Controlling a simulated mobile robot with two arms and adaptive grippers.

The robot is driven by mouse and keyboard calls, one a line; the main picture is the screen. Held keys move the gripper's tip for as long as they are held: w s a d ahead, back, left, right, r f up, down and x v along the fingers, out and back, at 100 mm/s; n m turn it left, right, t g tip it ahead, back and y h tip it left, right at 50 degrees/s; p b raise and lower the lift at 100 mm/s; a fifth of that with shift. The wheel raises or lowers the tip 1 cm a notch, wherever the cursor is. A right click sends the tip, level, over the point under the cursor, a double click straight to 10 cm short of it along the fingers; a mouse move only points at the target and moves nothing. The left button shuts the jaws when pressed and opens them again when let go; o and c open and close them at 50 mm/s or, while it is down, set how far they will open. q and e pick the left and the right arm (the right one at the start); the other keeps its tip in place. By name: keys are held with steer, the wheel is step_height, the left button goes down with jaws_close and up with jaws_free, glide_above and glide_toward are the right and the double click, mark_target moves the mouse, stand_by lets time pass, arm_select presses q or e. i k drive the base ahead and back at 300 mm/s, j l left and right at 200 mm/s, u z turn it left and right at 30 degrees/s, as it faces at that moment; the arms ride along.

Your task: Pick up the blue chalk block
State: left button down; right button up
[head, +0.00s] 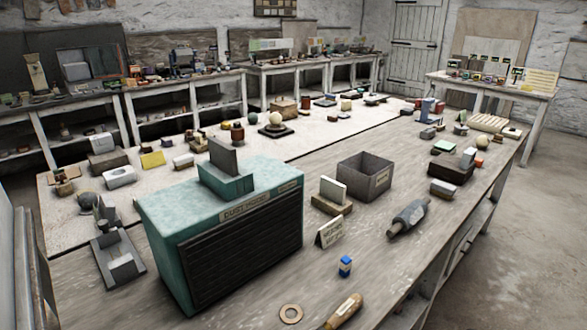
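A small blue block (345,266) stands on the wooden workbench (372,265) near the front, right of the teal box. It has a pale band or label around its middle and looks like the blue chalk block. It stands free, with nothing touching it. Neither of my grippers shows in the head view.
A large teal box (225,235) with a dark slatted front stands left of the block. A small sign (330,232) is just behind it. A wooden-handled tool (343,312) and a flat ring (291,314) lie in front. A dark roller-like tool (409,217) lies behind right.

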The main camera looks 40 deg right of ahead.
mark_target(345, 265)
steer(key=z, duration=1.7)
